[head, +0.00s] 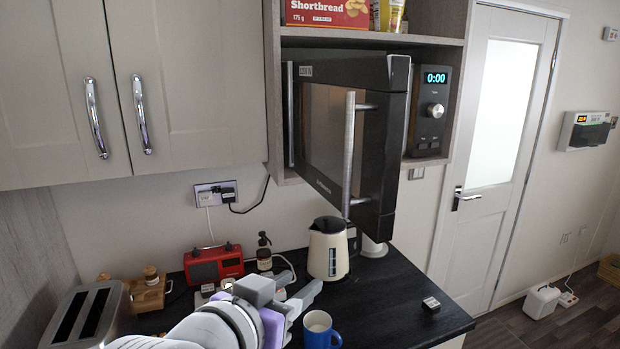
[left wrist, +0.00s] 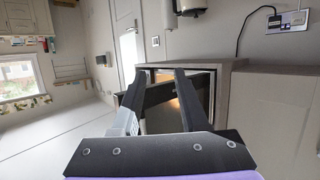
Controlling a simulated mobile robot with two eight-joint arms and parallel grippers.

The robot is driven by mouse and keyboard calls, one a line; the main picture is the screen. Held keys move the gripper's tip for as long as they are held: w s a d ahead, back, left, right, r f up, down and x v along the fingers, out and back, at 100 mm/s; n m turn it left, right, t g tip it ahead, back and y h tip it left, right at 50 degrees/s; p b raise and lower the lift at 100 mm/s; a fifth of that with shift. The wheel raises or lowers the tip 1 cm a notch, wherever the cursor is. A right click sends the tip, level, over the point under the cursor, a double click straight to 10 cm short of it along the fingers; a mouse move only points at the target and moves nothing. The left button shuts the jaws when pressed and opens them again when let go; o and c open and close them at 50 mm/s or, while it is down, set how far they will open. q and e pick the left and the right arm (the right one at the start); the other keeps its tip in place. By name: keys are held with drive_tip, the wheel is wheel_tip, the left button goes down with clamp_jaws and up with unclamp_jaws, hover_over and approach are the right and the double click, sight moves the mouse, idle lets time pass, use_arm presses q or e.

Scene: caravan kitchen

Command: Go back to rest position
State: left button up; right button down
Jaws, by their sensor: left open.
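My left gripper (head: 303,284) is low in the head view, above the dark worktop, between the cream kettle and the blue mug. Its jaws are apart and nothing is seen between them. In the left wrist view my left gripper (left wrist: 157,76) shows two separated dark fingers, with the lit microwave opening (left wrist: 190,95) beyond them. My right gripper is not in view. The microwave (head: 428,110) sits in the wall unit, and its dark door (head: 330,145) stands open, swung out above the worktop.
The cream kettle (head: 328,250), blue mug (head: 321,338), red radio (head: 214,266), soap bottle (head: 264,254) and toaster (head: 88,318) stand on the worktop (head: 385,300). Clear worktop lies right of the mug.

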use_arm(q)
drive_tip(key=a+f+n+g+y, duration=0.15)
drive_tip(key=a+f, duration=0.25)
drive_tip(key=f, duration=0.6)
drive_tip(key=a+f+n+g+y, duration=0.1)
drive_tip(key=a+f+g+y, duration=0.15)
drive_tip(key=f, duration=0.75)
drive_tip(key=s+a+f+n+g+y, duration=0.1)
drive_tip(key=s+a+f, duration=0.3)
drive_tip(key=f, duration=0.4)
drive_tip(key=s+a+f+n+g+y, duration=0.1)
drive_tip(key=s+a+f+g, duration=0.1)
drive_tip(key=s+a+f, duration=0.3)
wheel_tip(320, 180, down, 4)
drive_tip(key=shift+s+f, duration=0.15)
drive_tip(key=shift+s, duration=0.15)
